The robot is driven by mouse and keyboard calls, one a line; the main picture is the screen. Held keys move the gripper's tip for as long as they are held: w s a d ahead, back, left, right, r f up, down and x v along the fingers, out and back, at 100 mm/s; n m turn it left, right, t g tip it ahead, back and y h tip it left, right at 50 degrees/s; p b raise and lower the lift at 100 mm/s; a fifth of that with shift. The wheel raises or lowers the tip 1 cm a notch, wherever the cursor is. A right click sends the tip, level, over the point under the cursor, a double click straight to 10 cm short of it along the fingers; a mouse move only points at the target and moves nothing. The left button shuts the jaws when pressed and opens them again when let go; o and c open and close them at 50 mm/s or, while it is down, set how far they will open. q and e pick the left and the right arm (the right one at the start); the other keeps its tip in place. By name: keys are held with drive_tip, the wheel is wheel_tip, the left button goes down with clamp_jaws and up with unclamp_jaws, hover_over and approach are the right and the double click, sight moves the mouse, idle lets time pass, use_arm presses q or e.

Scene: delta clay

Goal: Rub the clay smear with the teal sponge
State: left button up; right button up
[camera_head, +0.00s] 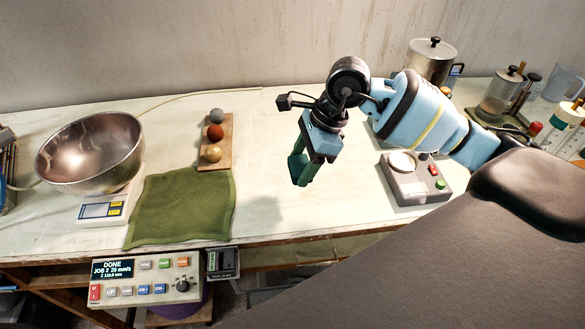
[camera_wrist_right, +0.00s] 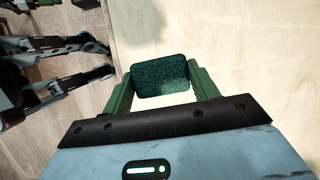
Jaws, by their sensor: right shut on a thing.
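My right gripper (camera_head: 299,171) hangs over the middle of the white worktable (camera_head: 262,150), fingers pointing down. In the right wrist view its green fingers are shut on the teal sponge (camera_wrist_right: 160,75), a dark rounded block held across the fingertips. In the head view the sponge is hard to tell from the fingers. The sponge appears to be above the tabletop; I cannot tell whether it touches. I cannot clearly make out the clay smear in either view. A soft shadow lies on the table left of the gripper. My left gripper is not seen.
Left of the gripper are a green cloth (camera_head: 183,208), a wooden board (camera_head: 228,134) with three balls, and a metal bowl (camera_head: 90,150) on a scale. Right of it is a grey device (camera_head: 413,185); a lidded pot (camera_head: 432,60) and jars stand behind. A control panel (camera_head: 146,281) is at the front edge.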

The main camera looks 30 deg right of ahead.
drive_tip(key=shift+d, duration=0.1)
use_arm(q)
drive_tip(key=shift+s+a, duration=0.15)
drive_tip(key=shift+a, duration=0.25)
use_arm(e)
drive_tip(key=shift+f, duration=0.1)
drive_tip(key=shift+f, duration=0.1)
